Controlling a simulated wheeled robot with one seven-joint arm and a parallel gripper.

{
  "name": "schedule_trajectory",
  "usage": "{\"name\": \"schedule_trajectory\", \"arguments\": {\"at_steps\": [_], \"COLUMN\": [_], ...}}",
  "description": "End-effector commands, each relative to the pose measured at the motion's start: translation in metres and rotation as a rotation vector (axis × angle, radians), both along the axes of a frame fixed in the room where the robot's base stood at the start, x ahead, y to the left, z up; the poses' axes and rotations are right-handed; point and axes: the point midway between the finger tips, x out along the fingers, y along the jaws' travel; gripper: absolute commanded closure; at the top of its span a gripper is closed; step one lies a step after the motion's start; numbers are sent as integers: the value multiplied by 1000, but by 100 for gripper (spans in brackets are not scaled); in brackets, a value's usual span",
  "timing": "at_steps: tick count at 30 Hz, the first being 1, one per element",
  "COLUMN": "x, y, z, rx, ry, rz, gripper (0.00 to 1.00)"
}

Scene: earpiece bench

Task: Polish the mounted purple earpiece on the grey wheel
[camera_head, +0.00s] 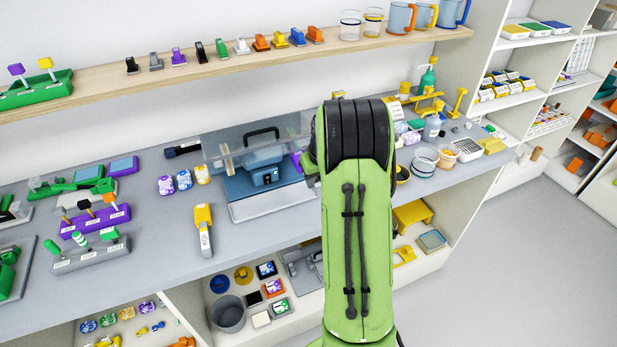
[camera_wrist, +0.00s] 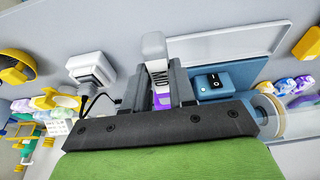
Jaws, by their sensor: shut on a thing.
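My gripper (camera_wrist: 160,88) is shut on a purple piece, seen between its dark fingers in the wrist view; I take it for the mounted purple earpiece (camera_wrist: 161,102). Some purple (camera_head: 297,161) also shows in the head view, just left of my arm. My arm hides the machine's right side there.
A beige wheel (camera_wrist: 266,108) behind a clear shield is at the machine's other end. Several patterned earpieces (camera_head: 184,180) and a yellow-handled tool (camera_head: 203,230) lie left of the machine. Bowls (camera_head: 424,160) and bottles crowd the bench at right. A wooden shelf (camera_head: 90,88) runs above.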

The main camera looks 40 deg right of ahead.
Motion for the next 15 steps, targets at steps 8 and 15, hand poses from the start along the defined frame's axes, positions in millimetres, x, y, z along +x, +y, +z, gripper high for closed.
{"name": "schedule_trajectory", "arguments": {"at_steps": [8,15], "x": [1,2], "y": [1,4], "z": [0,0], "rx": [0,0], "ry": [-1,-1], "rz": [0,0], "gripper": [100,100]}}
